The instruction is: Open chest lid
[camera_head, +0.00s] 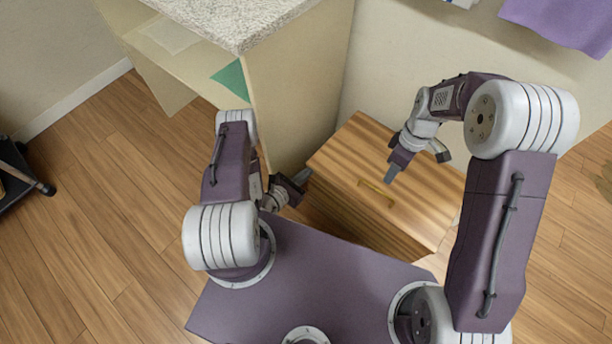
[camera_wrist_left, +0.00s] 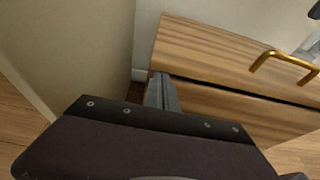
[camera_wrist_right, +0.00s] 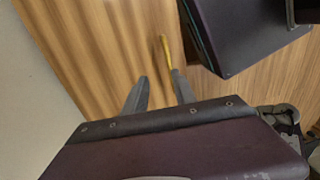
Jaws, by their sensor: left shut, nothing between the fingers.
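The wooden chest (camera_head: 340,213) stands on the floor beside a tall cabinet. Its striped lid (camera_head: 345,155) looks down, with a dark seam below its front edge in the left wrist view. A brass handle (camera_head: 376,194) sits near the lid's front edge; it also shows in the left wrist view (camera_wrist_left: 283,58). My left gripper (camera_wrist_left: 160,92) is shut and empty at the lid's front left corner; I cannot tell whether it touches. My right gripper (camera_wrist_right: 160,85) is open above the lid, with the handle (camera_wrist_right: 165,50) just beyond its fingertips, close to the right finger.
The cabinet (camera_head: 300,90) with a speckled top stands close to the chest's left side. A wall is behind the chest. A purple towel (camera_head: 560,22) is at the upper right. A dark cart (camera_head: 25,175) is at the far left.

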